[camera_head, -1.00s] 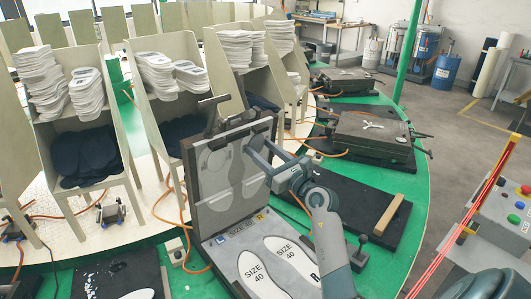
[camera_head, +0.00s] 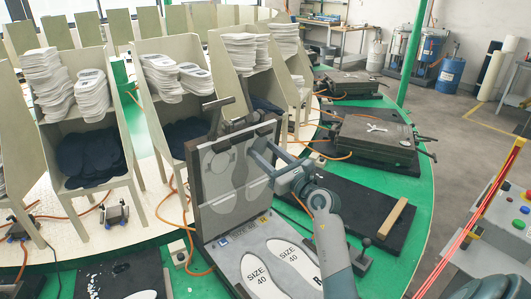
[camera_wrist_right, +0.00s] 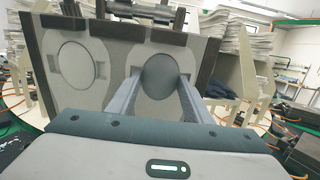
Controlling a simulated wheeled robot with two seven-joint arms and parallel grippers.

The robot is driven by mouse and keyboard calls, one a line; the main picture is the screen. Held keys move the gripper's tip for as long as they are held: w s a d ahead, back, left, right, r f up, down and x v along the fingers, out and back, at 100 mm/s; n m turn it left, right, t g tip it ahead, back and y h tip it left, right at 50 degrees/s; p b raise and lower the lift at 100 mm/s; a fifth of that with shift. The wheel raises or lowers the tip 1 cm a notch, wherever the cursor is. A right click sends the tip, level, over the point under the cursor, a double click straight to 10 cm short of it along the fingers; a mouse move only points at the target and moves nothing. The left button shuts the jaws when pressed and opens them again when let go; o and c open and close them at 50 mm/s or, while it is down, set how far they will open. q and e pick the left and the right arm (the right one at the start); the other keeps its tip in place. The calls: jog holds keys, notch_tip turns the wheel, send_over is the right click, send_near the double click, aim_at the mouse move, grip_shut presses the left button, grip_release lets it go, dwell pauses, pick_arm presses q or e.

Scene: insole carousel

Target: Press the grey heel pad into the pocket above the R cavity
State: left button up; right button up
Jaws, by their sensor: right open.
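The mould stands open, its grey lid (camera_head: 205,212) upright behind the base with the SIZE 40 insoles. The R cavity holds a white insole (camera_head: 290,258) marked R. In the right wrist view the lid has two round pockets; the left pocket (camera_wrist_right: 73,63) looks light grey. The darker grey heel pad (camera_wrist_right: 160,72) shows as a disc at the right pocket; how deep it sits I cannot tell. My right gripper (camera_head: 254,153) is at the lid, fingers apart. In the wrist view its fingertips (camera_wrist_right: 160,79) flank the disc's lower part. My left gripper is not in view.
Racks of white insoles (camera_head: 240,48) and dark fabric pieces (camera_head: 90,158) stand behind the mould. Another closed mould (camera_head: 372,137) lies farther right on the green carousel. A wooden bar (camera_head: 393,216) lies on a black mat. A button panel (camera_head: 510,215) stands at right.

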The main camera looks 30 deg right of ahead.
jog(key=o, duration=0.8)
jog(key=shift+s, duration=0.1)
jog(key=shift+s+f, duration=0.2)
jog(key=shift+s, duration=0.3)
jog(key=s+b, duration=0.2)
jog(key=s, duration=0.3)
jog(key=s+d+f+b, duration=0.1)
jog(key=s+b, duration=0.1)
jog(key=s, duration=0.3)
jog(key=s+f+b, duration=0.1)
jog(key=s+b, duration=0.1)
jog(key=s, duration=0.4)
jog(key=shift+d, duration=0.2)
jog(key=shift+f, duration=0.1)
